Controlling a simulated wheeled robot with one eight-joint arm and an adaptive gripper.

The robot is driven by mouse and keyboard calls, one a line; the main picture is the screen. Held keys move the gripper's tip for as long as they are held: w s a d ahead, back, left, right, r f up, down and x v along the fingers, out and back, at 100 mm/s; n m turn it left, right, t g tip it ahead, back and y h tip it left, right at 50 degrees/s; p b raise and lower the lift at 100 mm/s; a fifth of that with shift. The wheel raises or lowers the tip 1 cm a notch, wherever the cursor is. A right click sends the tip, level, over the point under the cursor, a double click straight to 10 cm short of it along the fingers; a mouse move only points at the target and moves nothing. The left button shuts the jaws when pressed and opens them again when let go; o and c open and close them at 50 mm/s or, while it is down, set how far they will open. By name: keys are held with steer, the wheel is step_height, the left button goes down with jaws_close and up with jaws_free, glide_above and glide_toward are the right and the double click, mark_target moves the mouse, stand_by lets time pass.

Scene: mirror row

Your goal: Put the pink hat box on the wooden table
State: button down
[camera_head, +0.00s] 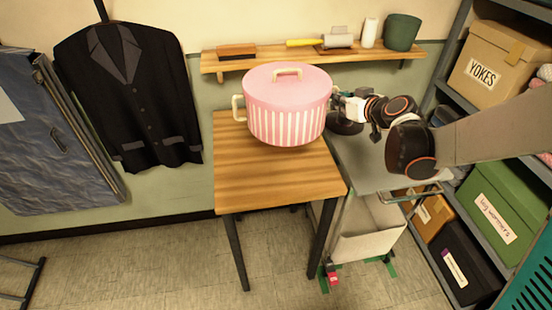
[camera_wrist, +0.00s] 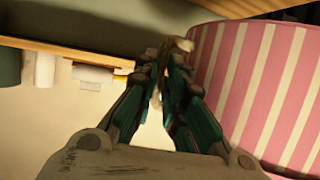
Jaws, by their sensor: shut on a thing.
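The pink hat box (camera_head: 287,112) has white stripes, a pink lid with a cream top handle and cream side handles. It is upright over the back part of the wooden table (camera_head: 270,180); I cannot tell whether its base touches the top. My gripper (camera_head: 337,98) is at the box's right side, shut on its side handle. In the wrist view, my gripper (camera_wrist: 168,62) closes around the cream handle, and the striped wall of the hat box (camera_wrist: 265,85) fills the right. The fingertips are partly hidden in the head view.
A wall shelf (camera_head: 300,60) behind holds a brush, a yellow-handled tool, a white roll and a green pot (camera_head: 402,32). A grey cart (camera_head: 365,165) stands right of the table. Shelving with boxes is further right. The table's front half is clear.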

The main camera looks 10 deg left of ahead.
steer(key=f+b, duration=0.3)
steer(key=f, duration=0.6)
steer(key=f+b, duration=0.4)
steer(key=f, duration=0.6)
steer(key=shift+w+a+f, duration=0.15)
steer(key=shift+a+f, duration=0.05)
steer(key=shift+f, duration=0.15)
steer(key=c, duration=1.7)
jaws_free()
steer(key=s+d+r+m+g+h+p, duration=0.1)
steer(key=s+r, duration=0.4)
steer(key=s, duration=0.6)
steer(key=s+d+r+m+g+h, duration=0.2)
steer(key=s+d+r, duration=0.3)
steer(key=s, duration=0.7)
steer(key=s+d+r+m+g+h+p, duration=0.1)
steer(key=s+r, duration=0.5)
steer(key=s, duration=0.6)
steer(key=shift+s+d+r+m+g+h+p, duration=0.1)
steer(key=shift+d+m+g+h+p, duration=0.1)
steer(key=shift+d+m+g+h, duration=0.3)
steer(key=shift+s+d+r+m+g+h+p, duration=0.1)
steer(key=shift+d+m+h+p, duration=0.1)
steer(key=shift+d+h, duration=0.45)
